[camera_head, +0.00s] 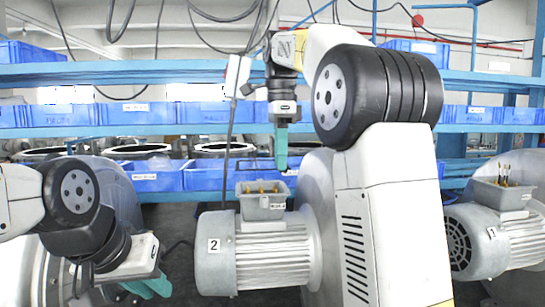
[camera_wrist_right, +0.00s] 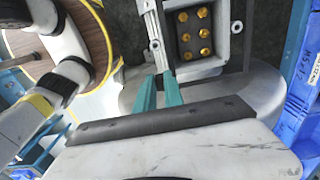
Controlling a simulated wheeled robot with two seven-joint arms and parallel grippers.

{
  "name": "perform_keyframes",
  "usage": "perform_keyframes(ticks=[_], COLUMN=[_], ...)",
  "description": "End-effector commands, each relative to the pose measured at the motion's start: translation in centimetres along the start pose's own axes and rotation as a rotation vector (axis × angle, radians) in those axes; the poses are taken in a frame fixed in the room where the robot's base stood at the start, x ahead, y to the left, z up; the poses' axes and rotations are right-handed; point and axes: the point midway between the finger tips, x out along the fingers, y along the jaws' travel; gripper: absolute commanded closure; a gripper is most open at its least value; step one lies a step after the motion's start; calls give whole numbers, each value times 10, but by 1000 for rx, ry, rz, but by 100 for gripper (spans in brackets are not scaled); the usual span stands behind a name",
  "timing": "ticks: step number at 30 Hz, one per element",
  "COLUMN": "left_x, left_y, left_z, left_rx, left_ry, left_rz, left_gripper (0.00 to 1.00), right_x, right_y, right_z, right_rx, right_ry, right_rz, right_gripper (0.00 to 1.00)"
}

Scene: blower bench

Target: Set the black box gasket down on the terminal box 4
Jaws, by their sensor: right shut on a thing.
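My right gripper (camera_head: 281,160) points down above the terminal box (camera_head: 263,201) on the motor marked 2. It is shut on the black box gasket (camera_head: 289,172), a thin dark frame that shows at its fingertips and is partly hidden by them. The gasket looks a little above the box, apart from it. In the right wrist view the fingers (camera_wrist_right: 159,92) are close together, beside an open box with brass terminals (camera_wrist_right: 193,32). I cannot read a 4 on any box. My left gripper (camera_head: 148,288) is low at the left, away from the box; its finger gap is unclear.
The motor marked 2 (camera_head: 255,262) stands at the centre. Another motor (camera_head: 492,240), marked 1, with its own terminal box (camera_head: 502,193), is at the right. Blue bins (camera_head: 205,178) line the blue shelves behind. My right arm hides much of the centre right.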

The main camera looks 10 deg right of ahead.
Motion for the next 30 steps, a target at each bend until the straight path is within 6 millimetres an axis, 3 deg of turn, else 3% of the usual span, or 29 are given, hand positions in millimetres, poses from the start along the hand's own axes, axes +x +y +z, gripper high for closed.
perform_keyframes(ticks=[5,21,30], left_x=[0,0,0], left_y=[0,0,0], left_z=[0,0,0], left_rx=[0,0,0], left_ry=[0,-1,-1], left_rz=[0,0,0], left_gripper=[80,80,80], right_x=[2,41,44], right_y=[0,0,0], right_z=[0,0,0], right_rx=[0,0,0], right_ry=[1,1,1], right_rz=[1,1,-1], right_gripper=[100,100,100])
